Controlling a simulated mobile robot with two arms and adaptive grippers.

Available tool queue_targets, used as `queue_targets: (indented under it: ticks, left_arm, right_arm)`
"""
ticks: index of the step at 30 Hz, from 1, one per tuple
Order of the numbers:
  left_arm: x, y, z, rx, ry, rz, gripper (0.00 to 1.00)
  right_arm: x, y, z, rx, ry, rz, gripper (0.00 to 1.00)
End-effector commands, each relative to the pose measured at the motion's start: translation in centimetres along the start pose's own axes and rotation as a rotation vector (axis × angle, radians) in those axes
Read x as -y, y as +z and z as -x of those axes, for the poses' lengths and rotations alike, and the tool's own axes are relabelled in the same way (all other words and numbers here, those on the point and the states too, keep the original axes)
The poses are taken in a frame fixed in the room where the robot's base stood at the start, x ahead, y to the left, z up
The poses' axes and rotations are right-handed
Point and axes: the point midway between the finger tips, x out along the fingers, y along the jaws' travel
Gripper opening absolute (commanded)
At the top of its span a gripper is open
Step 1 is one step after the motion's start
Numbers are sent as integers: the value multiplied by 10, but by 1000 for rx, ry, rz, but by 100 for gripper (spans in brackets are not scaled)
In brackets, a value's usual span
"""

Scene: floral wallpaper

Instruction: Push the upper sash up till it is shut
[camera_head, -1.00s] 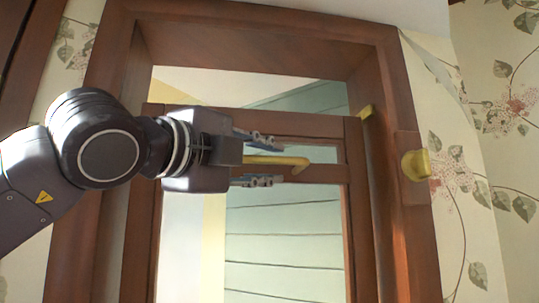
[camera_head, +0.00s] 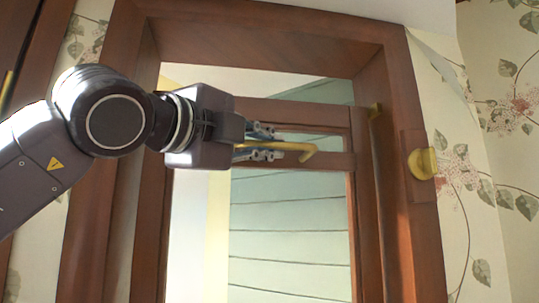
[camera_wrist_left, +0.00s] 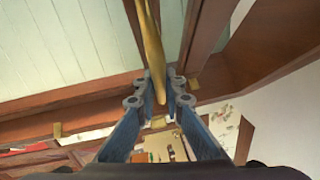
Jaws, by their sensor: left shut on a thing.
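The upper sash has a reddish-brown wooden frame (camera_head: 345,160), and its top rail sits below the head of the window frame (camera_head: 270,22) with a gap between them. A brass handle (camera_head: 305,150) with a hooked end juts from the sash's upper part. My left gripper (camera_head: 264,143) comes in from the left and is shut on the brass handle. In the left wrist view the handle (camera_wrist_left: 150,45) runs between the fingertips of the left gripper (camera_wrist_left: 158,88). The part of the handle between the fingers is partly hidden. My right gripper is not in view.
A brass knob (camera_head: 422,164) stands out from the right side of the window frame, and a small brass piece (camera_head: 376,110) sits on the inner jamb. Floral wallpaper (camera_head: 505,120) covers the wall at right. Pale green boards (camera_head: 290,225) show through the opening.

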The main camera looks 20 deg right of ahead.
Motion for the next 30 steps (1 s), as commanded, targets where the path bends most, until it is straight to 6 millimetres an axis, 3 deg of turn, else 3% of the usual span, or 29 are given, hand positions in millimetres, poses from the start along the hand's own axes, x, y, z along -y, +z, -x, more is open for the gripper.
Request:
queue_targets:
  ticks: [1, 6, 11, 25, 26, 30]
  left_arm:
    - [22, -1, 0, -3, -19, -1, 0]
    - [75, 5, -6, -6, -18, 0, 0]
    - [103, 9, -10, -6, -16, -1, 0]
    - [114, 11, -10, -5, -20, -4, 0]
    - [114, 11, -10, -5, -20, -4, 12]
    - [113, 11, -10, -5, -18, -3, 27]
  right_arm:
    - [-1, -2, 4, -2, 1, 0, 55]
    - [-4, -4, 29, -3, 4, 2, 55]
    - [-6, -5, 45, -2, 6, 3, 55]
    - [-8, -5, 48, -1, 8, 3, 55]
    - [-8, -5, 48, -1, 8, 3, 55]
    - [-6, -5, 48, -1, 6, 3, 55]
